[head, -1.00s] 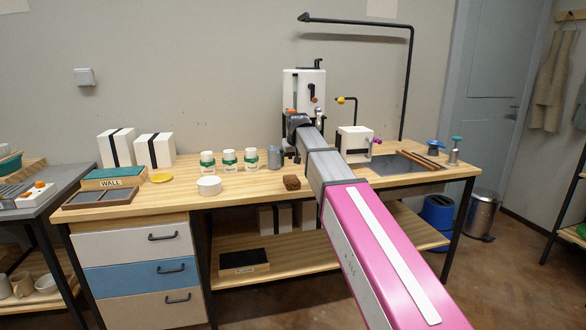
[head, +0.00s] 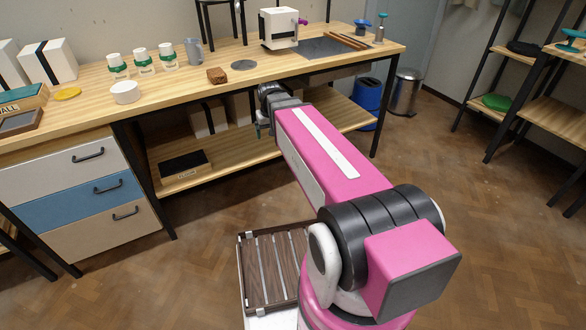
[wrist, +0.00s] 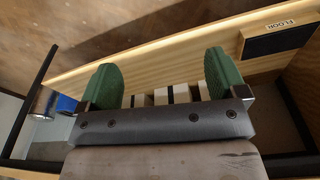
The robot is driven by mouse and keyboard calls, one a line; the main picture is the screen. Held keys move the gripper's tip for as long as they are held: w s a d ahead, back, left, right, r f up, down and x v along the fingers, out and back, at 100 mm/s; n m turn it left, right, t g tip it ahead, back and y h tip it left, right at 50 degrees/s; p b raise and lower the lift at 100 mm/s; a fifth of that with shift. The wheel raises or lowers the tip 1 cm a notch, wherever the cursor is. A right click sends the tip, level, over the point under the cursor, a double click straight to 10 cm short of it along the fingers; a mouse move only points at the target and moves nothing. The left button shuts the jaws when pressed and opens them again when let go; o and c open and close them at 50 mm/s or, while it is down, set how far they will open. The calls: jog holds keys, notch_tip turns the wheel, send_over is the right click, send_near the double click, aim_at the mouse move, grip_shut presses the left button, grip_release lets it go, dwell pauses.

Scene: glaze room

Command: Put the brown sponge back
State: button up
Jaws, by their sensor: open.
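The brown sponge (head: 217,75) is a small block lying on the wooden workbench (head: 300,70) near its front edge, just left of a flat grey disc (head: 243,65). My gripper (head: 260,130) hangs in front of the bench, below the level of its top, and is apart from the sponge. In the wrist view its two green fingers (wrist: 163,78) are spread with nothing between them. The sponge is not seen in the wrist view.
A white round tub (head: 126,92), several green-banded jars (head: 142,62) and a grey mug (head: 194,51) stand left of the sponge. A white machine (head: 279,28) stands behind right. Below is a shelf (head: 270,145) with a black tray (head: 184,165). My slatted deck holds nothing.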

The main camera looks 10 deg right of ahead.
jog(key=s+d+f, duration=0.3)
jog(key=s+f, duration=0.1)
jog(key=s, duration=0.2)
jog(key=s+d+f+m+g, duration=0.1)
jog(key=s+d+f, duration=0.2)
jog(key=s+f, duration=0.2)
jog(key=shift+s+g, duration=0.3)
jog(key=shift+s, duration=0.65)
